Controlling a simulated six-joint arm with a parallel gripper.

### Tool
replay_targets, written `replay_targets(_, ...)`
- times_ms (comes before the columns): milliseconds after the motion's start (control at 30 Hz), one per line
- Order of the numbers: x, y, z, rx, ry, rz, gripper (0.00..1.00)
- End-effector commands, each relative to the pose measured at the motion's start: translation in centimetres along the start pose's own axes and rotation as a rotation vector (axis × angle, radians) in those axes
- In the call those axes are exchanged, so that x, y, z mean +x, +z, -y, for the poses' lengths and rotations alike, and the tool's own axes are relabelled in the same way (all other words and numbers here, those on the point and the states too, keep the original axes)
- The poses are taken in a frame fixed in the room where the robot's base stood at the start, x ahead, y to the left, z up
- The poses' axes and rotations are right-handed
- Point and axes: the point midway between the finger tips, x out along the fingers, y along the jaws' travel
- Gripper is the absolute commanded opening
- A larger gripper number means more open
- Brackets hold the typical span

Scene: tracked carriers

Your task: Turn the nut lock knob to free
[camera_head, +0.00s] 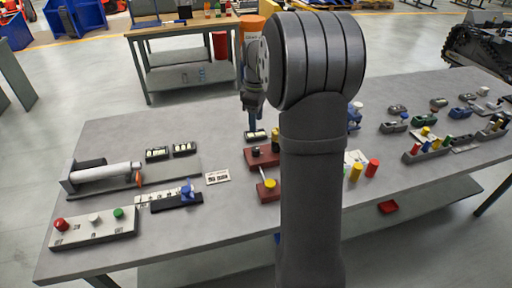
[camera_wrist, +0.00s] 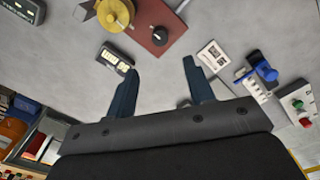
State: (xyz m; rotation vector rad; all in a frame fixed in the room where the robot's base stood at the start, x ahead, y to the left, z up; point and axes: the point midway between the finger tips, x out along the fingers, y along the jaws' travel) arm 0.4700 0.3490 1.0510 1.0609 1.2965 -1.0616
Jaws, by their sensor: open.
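A small black knob (camera_wrist: 160,36) sits on a red-brown plate (camera_wrist: 150,14) in the wrist view, most likely the nut lock knob. It also shows in the head view (camera_head: 256,150). Its setting is too small to read. A round yellow part (camera_wrist: 113,14) stands beside it, and a pale rod (camera_wrist: 182,8) runs from the plate. My gripper (camera_wrist: 162,80) is open and empty, with two dark blue fingers apart from the knob. In the head view my gripper (camera_head: 252,122) points down just behind the plate, and my arm hides part of the assembly.
A small counter box (camera_wrist: 115,60) lies by the left finger in the wrist view. A printed card (camera_head: 217,177), a blue-handled device (camera_head: 187,191) and a button panel (camera_head: 95,228) are to the left. Several coloured blocks stand right of my arm.

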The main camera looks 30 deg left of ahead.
Motion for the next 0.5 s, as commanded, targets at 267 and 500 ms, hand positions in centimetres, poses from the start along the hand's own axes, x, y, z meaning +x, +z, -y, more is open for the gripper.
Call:
replay_targets(267,6.4,0.1,0.1,0.001,-0.004,0.003,0.49)
replay_targets(500,10.6,0.0,0.1,0.002,-0.002,0.002,0.49)
